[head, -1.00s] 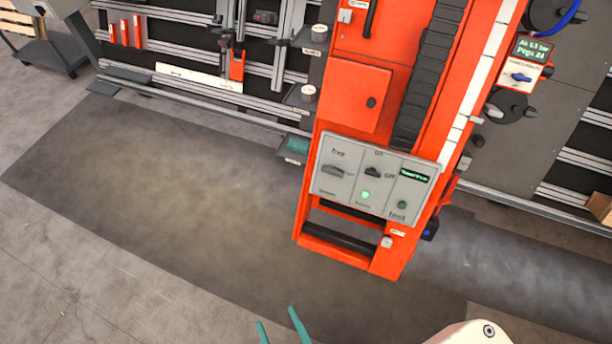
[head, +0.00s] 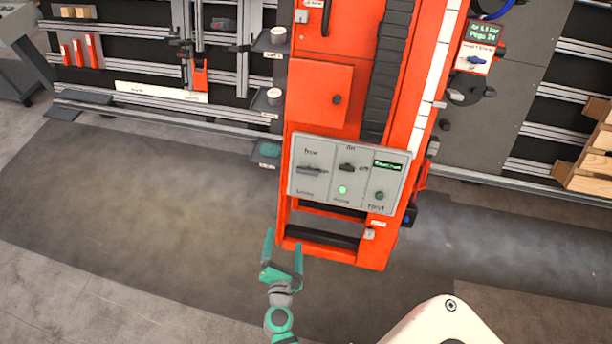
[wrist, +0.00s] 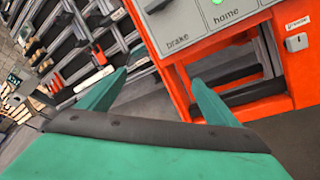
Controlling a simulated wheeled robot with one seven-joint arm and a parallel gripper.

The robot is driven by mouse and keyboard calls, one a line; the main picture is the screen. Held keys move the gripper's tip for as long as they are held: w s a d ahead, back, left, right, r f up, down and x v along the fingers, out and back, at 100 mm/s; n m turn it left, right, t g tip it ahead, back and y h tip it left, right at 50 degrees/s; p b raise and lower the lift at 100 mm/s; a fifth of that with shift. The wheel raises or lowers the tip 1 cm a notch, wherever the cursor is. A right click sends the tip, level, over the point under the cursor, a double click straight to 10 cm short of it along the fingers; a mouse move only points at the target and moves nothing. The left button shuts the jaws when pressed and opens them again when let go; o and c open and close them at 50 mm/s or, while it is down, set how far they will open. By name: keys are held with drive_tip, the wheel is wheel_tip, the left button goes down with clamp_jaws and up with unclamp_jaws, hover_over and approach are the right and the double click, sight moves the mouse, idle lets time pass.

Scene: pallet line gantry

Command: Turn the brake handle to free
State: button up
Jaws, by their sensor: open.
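The brake handle (head: 310,169) is a dark grey lever on the left section of a light grey control panel (head: 330,187). Its section is labelled "free" above, and it lies about level in the head view. In the wrist view the panel (wrist: 205,20) shows the words "brake" and "home", with part of a dark handle (wrist: 155,5) at the top edge. My green gripper (head: 283,255) is open and empty, below and left of the panel and apart from it. In the wrist view its fingers (wrist: 155,95) are spread, pointing toward the orange frame under the panel.
The panel sits on a tall orange gantry column (head: 318,95). Beside the brake are an on/off switch (head: 347,167), a green light (head: 342,190) and a test button (head: 379,195). A dark rack with rails (head: 160,120) stands behind. The dark floor mat (head: 150,200) at left is clear.

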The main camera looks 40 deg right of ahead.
sight(307, 174)
drive_tip(key=w+d+r+n+h, duration=0.1)
drive_tip(key=w+d+n, duration=0.1)
drive_tip(key=w+d, duration=0.2)
drive_tip(key=w+d+r+n+h, duration=0.2)
drive_tip(key=w+d, duration=0.3)
drive_tip(key=d, duration=0.3)
drive_tip(key=w+d+r+n+h, duration=0.1)
drive_tip(key=w+d+r, duration=0.1)
drive_tip(key=w+d, duration=0.2)
drive_tip(key=shift+w+d+r+n+h, duration=0.1)
drive_tip(key=shift+d+r+n+h, duration=0.1)
drive_tip(key=shift+d, duration=0.3)
drive_tip(key=shift+w+d+r+n+h, duration=0.1)
drive_tip(key=shift+d+n+h, duration=0.1)
drive_tip(key=shift+d, duration=0.25)
drive_tip(key=shift+w+d+f, duration=0.1)
drive_tip(key=shift+w+d, duration=0.25)
drive_tip(key=shift+d, duration=0.4)
drive_tip(key=shift+w, duration=0.1)
drive_tip(key=c, duration=1.1)
